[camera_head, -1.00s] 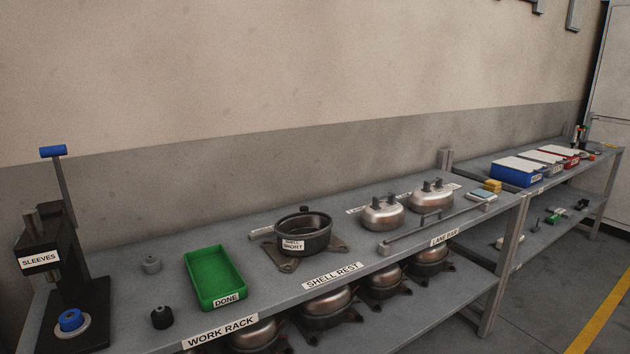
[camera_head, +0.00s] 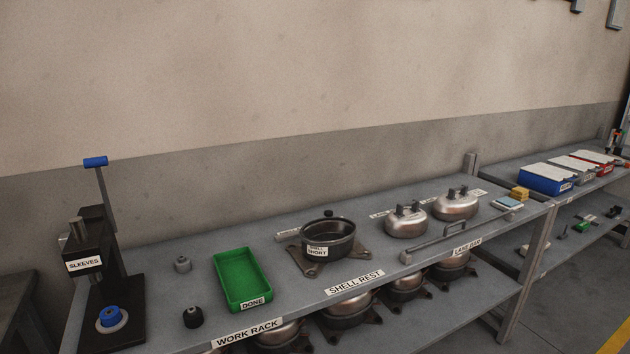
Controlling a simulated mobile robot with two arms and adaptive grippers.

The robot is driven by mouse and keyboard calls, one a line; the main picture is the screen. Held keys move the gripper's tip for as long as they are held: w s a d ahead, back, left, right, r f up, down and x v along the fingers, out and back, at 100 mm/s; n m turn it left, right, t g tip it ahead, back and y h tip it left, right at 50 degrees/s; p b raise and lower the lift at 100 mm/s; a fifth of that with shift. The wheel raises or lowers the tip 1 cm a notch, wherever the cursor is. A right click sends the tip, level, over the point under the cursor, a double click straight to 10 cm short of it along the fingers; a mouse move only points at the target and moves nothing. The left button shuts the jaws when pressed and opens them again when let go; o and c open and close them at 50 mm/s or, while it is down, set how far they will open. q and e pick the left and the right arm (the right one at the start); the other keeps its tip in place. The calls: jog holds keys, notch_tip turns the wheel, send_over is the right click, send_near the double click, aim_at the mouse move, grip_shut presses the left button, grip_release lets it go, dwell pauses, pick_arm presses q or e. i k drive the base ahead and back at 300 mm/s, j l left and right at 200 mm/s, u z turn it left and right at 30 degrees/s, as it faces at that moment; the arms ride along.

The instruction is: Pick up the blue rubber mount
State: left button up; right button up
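A blue ring-shaped piece (camera_head: 109,316), which looks like the blue rubber mount, sits on a pale round plate at the base of the black press (camera_head: 97,272) labelled SLEEVES, at the left end of the work rack. A black mount (camera_head: 193,317) and a grey mount (camera_head: 182,263) stand on the rack to the right of the press. Neither of my grippers shows in the head view.
A green DONE tray (camera_head: 216,268) stands right of the small mounts. An open black shell (camera_head: 328,239) and two metal domes (camera_head: 406,222) stand farther right. Blue, grey and red bins (camera_head: 546,180) are on the far rack. The rack surface (camera_head: 222,322) near the black mount is bare.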

aim_at(112, 316)
jog(key=u, duration=1.35)
